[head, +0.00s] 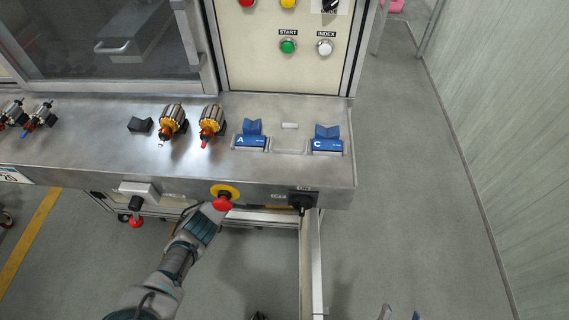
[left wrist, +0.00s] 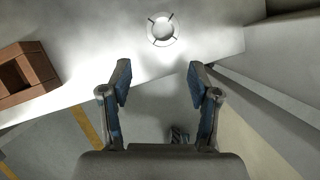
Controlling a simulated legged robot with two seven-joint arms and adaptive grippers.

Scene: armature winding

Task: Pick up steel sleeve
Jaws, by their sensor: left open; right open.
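A small pale cylinder (head: 290,125), which looks like the steel sleeve, lies on the steel bench between the blue holders marked A (head: 249,142) and C (head: 327,146). No gripper is near it. My left arm reaches up to the bench's front edge by the red emergency button; its fingers are hard to make out in the head view. In the left wrist view my left gripper (left wrist: 158,80) is open, with nothing between its fingers. My right gripper (head: 401,313) shows only its fingertips at the bottom edge of the head view, apart and empty, well away from the bench.
Wound armatures (head: 172,121) and a black block (head: 140,125) stand on the bench (head: 85,150) left of holder A. The red button (head: 222,203) juts from the front edge. A button panel (head: 262,70) rises behind. Open floor (head: 420,190) lies right.

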